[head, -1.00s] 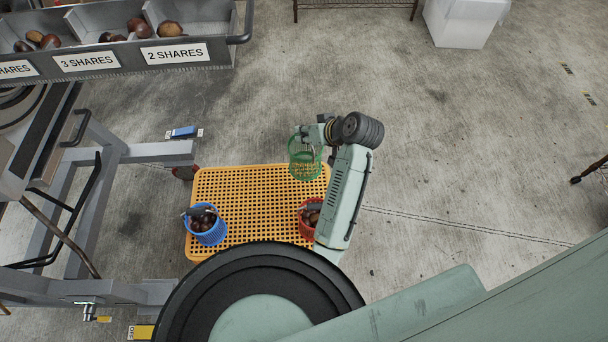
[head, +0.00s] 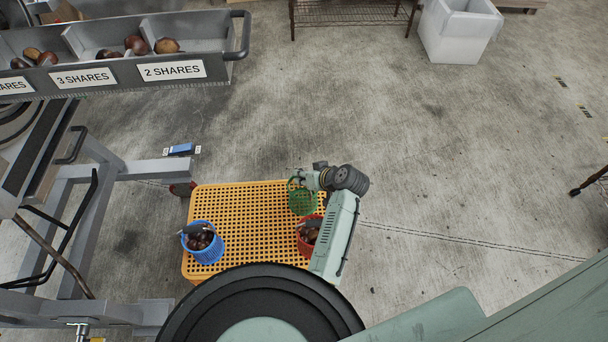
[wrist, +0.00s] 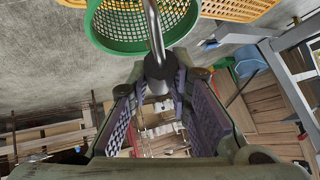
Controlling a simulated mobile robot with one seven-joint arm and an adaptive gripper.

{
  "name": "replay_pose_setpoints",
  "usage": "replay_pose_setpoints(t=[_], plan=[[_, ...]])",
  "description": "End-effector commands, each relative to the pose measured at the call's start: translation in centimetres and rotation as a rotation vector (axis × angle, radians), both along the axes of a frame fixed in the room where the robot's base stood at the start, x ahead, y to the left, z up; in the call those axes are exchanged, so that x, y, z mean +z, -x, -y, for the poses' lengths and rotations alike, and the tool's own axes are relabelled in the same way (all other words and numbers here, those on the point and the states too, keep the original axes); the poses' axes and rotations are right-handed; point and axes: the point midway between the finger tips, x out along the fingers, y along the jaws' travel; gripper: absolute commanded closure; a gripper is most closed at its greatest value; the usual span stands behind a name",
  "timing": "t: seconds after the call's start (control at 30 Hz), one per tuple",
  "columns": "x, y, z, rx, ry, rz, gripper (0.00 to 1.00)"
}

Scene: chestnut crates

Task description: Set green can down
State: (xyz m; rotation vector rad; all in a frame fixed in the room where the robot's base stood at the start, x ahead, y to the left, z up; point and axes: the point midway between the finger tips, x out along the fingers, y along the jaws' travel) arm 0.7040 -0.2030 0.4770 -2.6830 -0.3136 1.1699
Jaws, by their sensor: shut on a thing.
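The green can (head: 302,203) is a mesh basket over the back right part of the yellow grid-topped platform (head: 245,215). My gripper (head: 302,180) is at its top, partly hidden by my arm. In the wrist view, my gripper (wrist: 158,84) is shut on the dark grip of the can's handle. The green can (wrist: 118,47) hangs beyond the fingers with its rim and mesh side showing. Whether its base touches the platform is hidden.
A blue can (head: 208,250) with chestnuts stands at the platform's left. A red can (head: 303,248) with chestnuts stands just in front of the green can, partly behind my arm. The platform's middle is clear. A grey sorting tray (head: 150,72) is at upper left.

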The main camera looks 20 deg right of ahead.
Motion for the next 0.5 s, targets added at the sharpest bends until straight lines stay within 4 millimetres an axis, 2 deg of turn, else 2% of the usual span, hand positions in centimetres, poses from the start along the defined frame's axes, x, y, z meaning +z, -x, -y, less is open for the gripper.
replay_pose_setpoints(t=[0.27, 0.3, 0.5], plan=[[-0.29, -0.03, 0.02, 0.0, 0.001, 0.001, 1.0], [-0.26, -0.01, 0.03, 0.0, 0.0, 0.001, 0.8], [-0.21, 0.0, 0.03, 0.0, 0.0, 0.0, 0.67]])
